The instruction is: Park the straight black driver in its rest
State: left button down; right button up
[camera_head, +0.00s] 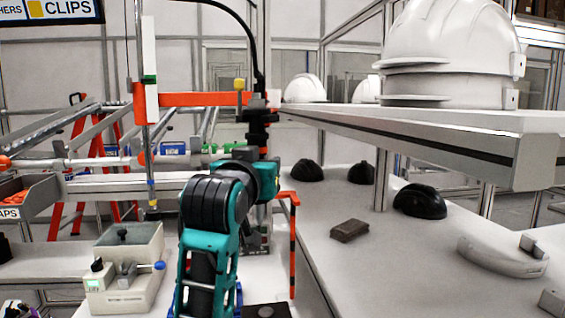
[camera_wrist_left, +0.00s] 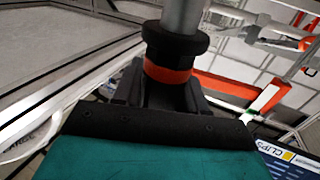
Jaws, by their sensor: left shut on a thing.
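My left gripper (camera_head: 262,152) is in the middle of the head view, past the raised teal and black arm. In the left wrist view the gripper (camera_wrist_left: 168,88) is shut around the black driver (camera_wrist_left: 174,42), which has an orange ring at the jaws and a grey shaft above. In the head view the driver (camera_head: 258,118) stands roughly upright below a curved black cable. An orange bracket (camera_head: 288,197) on a black-and-orange post is just right of and below the gripper. I cannot tell which part is the rest. My right gripper is out of view.
An orange beam (camera_head: 200,99) crosses behind the driver, with another upright tool (camera_head: 150,165) at left. A pale test box (camera_head: 125,265) stands at lower left. A shelf (camera_head: 400,125) with white helmet shells (camera_head: 450,50) overhangs the right table, which holds black shells (camera_head: 420,201).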

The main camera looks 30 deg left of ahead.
pick_arm(q)
jog(key=shift+w, duration=0.1)
dwell(0.4)
jog(key=shift+w+d, duration=0.25)
jog(key=shift+w, duration=0.8)
jog(key=shift+w+d, duration=0.25)
jog(key=shift+w, duration=0.75)
jog(key=shift+w+d, duration=0.25)
jog(key=shift+w, duration=0.8)
grip_release()
jog(key=shift+s, duration=0.1)
jog(key=v, duration=1.1)
